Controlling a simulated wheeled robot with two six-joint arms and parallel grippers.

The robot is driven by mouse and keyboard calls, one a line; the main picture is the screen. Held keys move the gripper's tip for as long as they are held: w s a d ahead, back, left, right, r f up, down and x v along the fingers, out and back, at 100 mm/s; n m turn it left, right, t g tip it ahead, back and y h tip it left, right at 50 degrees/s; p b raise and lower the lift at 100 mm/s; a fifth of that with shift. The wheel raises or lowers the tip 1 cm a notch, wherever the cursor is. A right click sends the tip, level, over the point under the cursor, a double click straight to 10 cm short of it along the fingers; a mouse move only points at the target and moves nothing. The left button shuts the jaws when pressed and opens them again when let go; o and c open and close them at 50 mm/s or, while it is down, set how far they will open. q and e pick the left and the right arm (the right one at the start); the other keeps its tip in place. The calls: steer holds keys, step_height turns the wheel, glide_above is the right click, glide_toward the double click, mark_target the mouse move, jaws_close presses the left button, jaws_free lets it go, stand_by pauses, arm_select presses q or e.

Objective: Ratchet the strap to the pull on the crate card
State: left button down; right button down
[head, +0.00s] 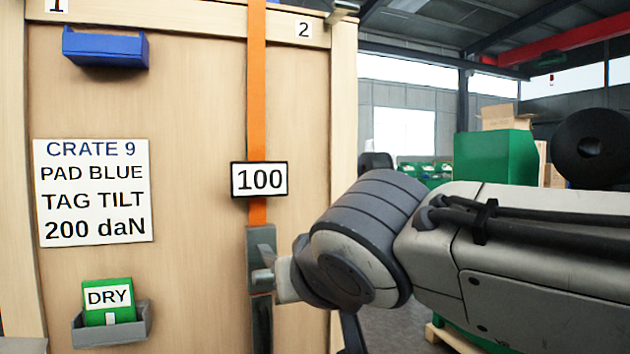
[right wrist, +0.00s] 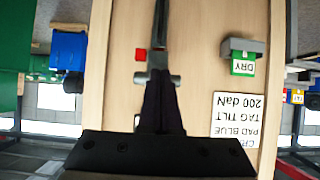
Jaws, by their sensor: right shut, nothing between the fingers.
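The crate card (head: 95,192) reads CRATE 9, PAD BLUE, TAG TILT, 200 daN. An orange strap (head: 257,90) runs down the wooden crate (head: 190,120). A display (head: 259,180) over the strap reads 100. Below it is the grey ratchet (head: 261,247), its lower part dark; part of it shows in the right wrist view (right wrist: 159,60). My right gripper (right wrist: 161,88) is shut and empty, its tips at the ratchet's crossbar; I cannot tell whether they touch. In the head view my right arm mostly hides it. My left gripper is out of view.
A grey holder (head: 112,328) with a green DRY tag (head: 107,301) is at lower left. A small red piece (right wrist: 140,55) is beside the ratchet. Green boxes (head: 495,157) stand behind at right.

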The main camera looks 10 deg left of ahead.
steer(key=shift+f, duration=0.1)
steer(key=s+d+f+g+h, duration=0.2)
steer(key=d+f, duration=0.2)
steer(key=f, duration=0.5)
steer(key=s+d+f+g+h, duration=0.1)
steer(key=s+d+f+g, duration=0.1)
steer(key=d+f, duration=0.45)
steer(key=s+d+f+g+h, duration=0.1)
steer(key=s+d+f+g, duration=0.1)
steer(key=s+f, duration=0.4)
steer(key=s+d+f+g+h, duration=0.1)
steer(key=s+d+f+g, duration=0.2)
steer(key=s+d+f, duration=0.2)
step_height(320, 180, down, 3)
steer(key=shift+s+n+g, duration=0.3)
steer(key=shift+s+n, duration=0.1)
steer(key=shift+s, duration=0.35)
steer(key=shift+a, duration=0.1)
